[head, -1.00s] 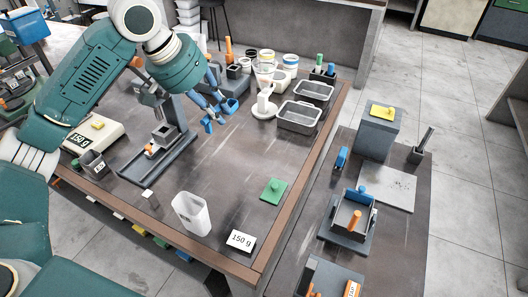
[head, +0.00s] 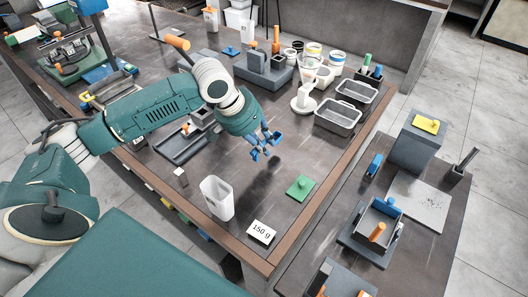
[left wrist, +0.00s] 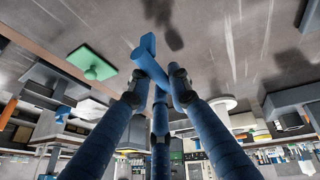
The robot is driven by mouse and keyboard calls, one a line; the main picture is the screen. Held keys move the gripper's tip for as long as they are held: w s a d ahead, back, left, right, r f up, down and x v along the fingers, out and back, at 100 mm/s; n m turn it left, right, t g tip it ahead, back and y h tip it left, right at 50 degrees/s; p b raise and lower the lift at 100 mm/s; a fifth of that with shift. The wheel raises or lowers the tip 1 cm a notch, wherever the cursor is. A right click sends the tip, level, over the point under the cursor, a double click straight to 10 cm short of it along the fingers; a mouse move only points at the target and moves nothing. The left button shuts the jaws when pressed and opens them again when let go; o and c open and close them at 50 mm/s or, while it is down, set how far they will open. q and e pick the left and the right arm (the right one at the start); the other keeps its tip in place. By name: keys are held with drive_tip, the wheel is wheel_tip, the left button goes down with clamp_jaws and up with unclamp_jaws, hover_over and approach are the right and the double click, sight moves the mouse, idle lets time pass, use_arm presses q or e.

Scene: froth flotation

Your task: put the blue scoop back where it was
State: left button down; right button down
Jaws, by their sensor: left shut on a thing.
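My left gripper (head: 262,148) is above the middle of the dark table, left of a green square lid. Its blue fingers are closed on the blue scoop (left wrist: 148,62), which shows between the fingertips in the left wrist view. In the head view the scoop is small and hard to tell from the blue fingers. It is held clear of the tabletop, with a shadow below. My right gripper is not in view.
A grey block stand (head: 262,72), a white funnel stand (head: 304,98) and grey trays (head: 338,117) stand behind. A white container (head: 217,198), a "150 g" card (head: 262,231) and the green lid (head: 300,188) are near the front. Bare tabletop lies between.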

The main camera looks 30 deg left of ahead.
use_arm(q)
wheel_tip(320, 180, down, 4)
drive_tip(key=shift+r, duration=0.1)
drive_tip(key=shift+f, duration=0.25)
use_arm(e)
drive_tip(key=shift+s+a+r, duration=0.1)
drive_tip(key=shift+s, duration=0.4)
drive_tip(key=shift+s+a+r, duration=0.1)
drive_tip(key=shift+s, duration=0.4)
use_arm(q)
drive_tip(key=c, duration=1.6)
unclamp_jaws()
drive_tip(key=shift+f, duration=0.1)
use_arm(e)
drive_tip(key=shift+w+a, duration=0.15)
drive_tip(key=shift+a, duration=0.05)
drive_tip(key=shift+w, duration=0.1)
